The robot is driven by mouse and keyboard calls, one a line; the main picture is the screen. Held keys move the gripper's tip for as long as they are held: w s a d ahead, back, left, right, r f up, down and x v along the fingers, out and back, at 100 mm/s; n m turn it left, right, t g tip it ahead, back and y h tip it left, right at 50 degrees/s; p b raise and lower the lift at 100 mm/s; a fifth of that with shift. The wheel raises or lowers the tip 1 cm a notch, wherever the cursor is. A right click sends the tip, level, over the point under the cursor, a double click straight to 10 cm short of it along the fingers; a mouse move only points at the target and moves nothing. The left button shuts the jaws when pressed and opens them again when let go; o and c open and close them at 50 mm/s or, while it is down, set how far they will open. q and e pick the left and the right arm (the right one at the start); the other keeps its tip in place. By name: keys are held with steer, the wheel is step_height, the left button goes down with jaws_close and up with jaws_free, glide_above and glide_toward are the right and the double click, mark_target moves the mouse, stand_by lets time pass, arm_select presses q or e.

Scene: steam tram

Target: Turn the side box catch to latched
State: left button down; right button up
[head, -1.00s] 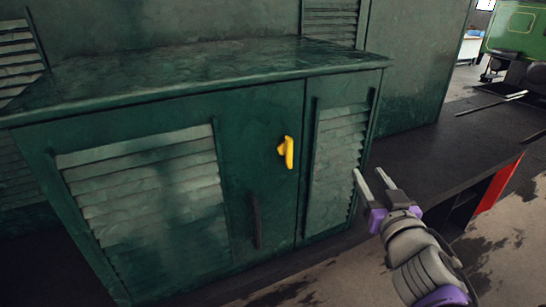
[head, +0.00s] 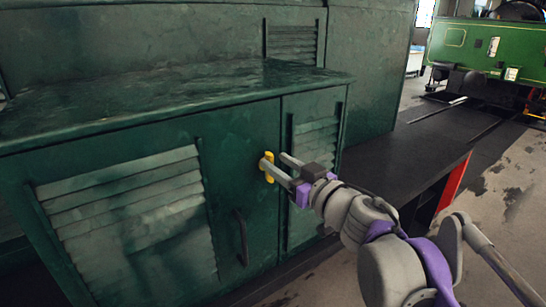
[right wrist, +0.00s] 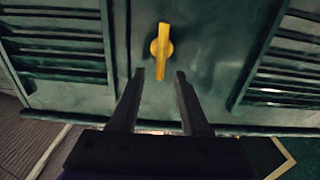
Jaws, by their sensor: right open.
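The yellow catch (head: 269,168) is on the front of the green side box (head: 130,128), near the seam between its wide left panel and narrow right panel. In the right wrist view the catch (right wrist: 162,48) has a round hub and a handle standing upright, its narrow end pointing down. My right gripper (head: 275,162) is open in front of the catch and partly covers it in the head view. In the right wrist view the right gripper's fingertips (right wrist: 160,75) lie just below and to either side of the handle's lower end, apart from it. My left gripper is not in view.
A dark bar handle (head: 241,238) is below the catch on the left panel. Louvred vents (head: 130,210) flank the catch. A dark ledge with a red end (head: 452,182) lies to the right. A green vehicle (head: 490,48) stands far behind. Open floor is at right.

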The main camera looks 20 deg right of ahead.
steer(key=shift+x, duration=1.2)
jaws_close()
